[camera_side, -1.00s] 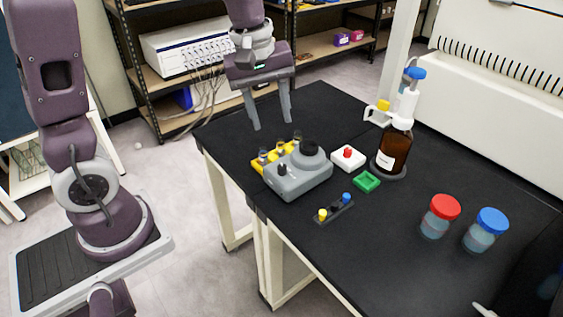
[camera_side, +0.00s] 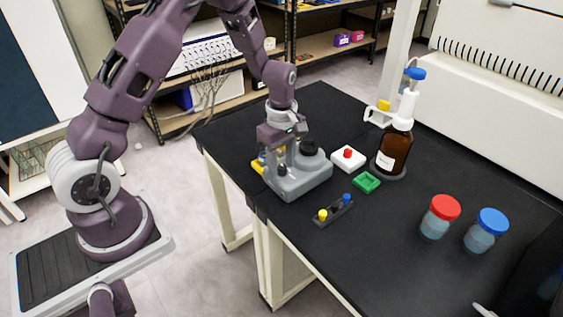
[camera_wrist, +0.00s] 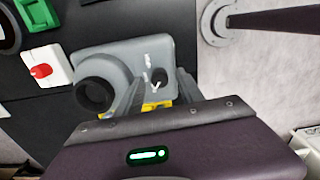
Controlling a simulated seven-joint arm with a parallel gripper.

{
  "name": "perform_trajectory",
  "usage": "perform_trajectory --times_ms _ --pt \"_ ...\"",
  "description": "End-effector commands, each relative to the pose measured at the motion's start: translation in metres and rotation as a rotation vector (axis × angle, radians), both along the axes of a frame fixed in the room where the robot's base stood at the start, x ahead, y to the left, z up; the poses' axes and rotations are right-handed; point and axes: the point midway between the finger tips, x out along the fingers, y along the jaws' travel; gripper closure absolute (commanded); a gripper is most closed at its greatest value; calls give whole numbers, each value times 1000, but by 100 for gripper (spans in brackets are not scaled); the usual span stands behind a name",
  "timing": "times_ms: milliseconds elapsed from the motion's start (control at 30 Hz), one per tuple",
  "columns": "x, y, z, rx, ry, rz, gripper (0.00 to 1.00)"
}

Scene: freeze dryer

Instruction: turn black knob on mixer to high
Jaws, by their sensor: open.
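The grey mixer (camera_side: 303,181) stands on the black bench, with a black cup (camera_side: 309,148) on its top; it also shows in the wrist view (camera_wrist: 140,53). Its black knob (camera_wrist: 158,76) is on the face below white markings, its pointer position hard to read. The knob shows small in the side view (camera_side: 281,170). My gripper (camera_side: 281,158) points down over the knob side of the mixer. In the wrist view its open fingers (camera_wrist: 161,74) lie on either side of the knob. I cannot tell whether they touch it.
A yellow rack (camera_side: 257,166) is partly hidden behind the gripper and mixer. A white box with a red button (camera_side: 347,158), a green tray (camera_side: 366,183), a small holder (camera_side: 333,212) and a brown bottle (camera_side: 394,152) stand nearby. Two jars stand further right.

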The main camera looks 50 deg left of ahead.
Motion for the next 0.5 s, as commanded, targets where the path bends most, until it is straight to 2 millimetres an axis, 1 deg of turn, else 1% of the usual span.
perform_trajectory --times_ms 33,167,200,233,267,500 --pt "0 0 0 0 0 0 57" --pt "0 0 0 0 0 -1 83" --pt "0 0 0 0 0 -1 90" --pt "0 0 0 0 0 -1 96" --pt "0 0 0 0 0 -1 100" --pt "0 0 1 0 0 -10 100"
